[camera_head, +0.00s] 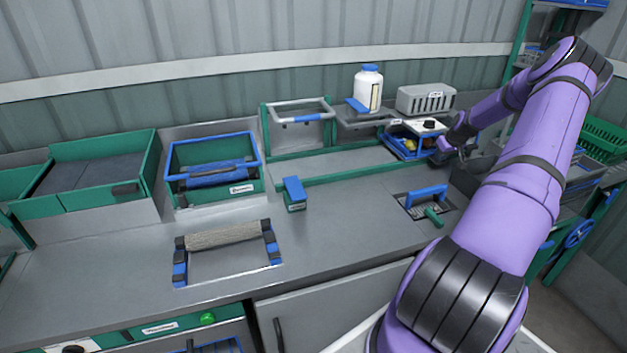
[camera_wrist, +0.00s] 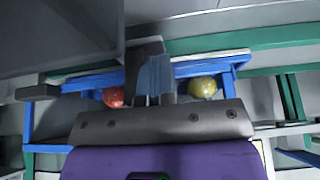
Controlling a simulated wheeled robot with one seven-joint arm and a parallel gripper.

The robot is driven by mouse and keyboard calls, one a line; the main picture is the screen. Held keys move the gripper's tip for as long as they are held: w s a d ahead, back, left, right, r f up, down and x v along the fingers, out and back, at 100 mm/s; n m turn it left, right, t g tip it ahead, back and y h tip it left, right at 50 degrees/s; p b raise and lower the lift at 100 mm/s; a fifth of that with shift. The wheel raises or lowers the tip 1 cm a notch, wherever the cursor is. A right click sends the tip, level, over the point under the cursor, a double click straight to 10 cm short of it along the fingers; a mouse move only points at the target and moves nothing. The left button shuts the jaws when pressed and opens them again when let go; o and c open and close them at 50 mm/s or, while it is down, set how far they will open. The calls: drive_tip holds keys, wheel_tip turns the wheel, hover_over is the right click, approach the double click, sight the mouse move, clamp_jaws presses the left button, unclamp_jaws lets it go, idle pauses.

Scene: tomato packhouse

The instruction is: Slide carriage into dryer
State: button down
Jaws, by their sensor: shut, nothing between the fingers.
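The carriage is a blue-framed tray (camera_head: 402,149) holding tomatoes, at the back right of the bench in the head view. In the wrist view its blue bar (camera_wrist: 208,68) crosses behind my fingers, with a red tomato and a yellow-green one on either side. The dryer appears to be the white-topped housing with a black knob (camera_head: 427,125), directly above and behind the tray. My gripper (camera_head: 443,152) is at the tray's right side, partly hidden by its own dark body. In the wrist view my gripper (camera_wrist: 155,80) is shut and empty, close to the bar; contact is unclear.
A grey vented box (camera_head: 426,98) and a white bottle (camera_head: 368,88) stand on the shelf behind. A green rail (camera_head: 350,172) with a blue-topped block (camera_head: 294,193) runs left of the tray. A blue-handled grater-like plate (camera_head: 427,195) lies in front.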

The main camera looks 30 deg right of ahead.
sight(446, 161)
drive_tip(key=shift+s+d, duration=0.25)
drive_tip(key=shift+d, duration=0.65)
drive_tip(key=shift+s+d, duration=0.1)
drive_tip(key=shift+d, duration=0.2)
drive_tip(key=shift+s+d, duration=0.2)
drive_tip(key=shift+d, duration=0.4)
drive_tip(key=shift+w+a, duration=0.3)
drive_tip(key=shift+a, duration=0.65)
drive_tip(key=s+v, duration=0.1)
drive_tip(key=v, duration=0.7)
drive_tip(key=shift+s+a, duration=0.2)
drive_tip(key=shift+a, duration=0.05)
drive_tip(key=shift+f, duration=0.1)
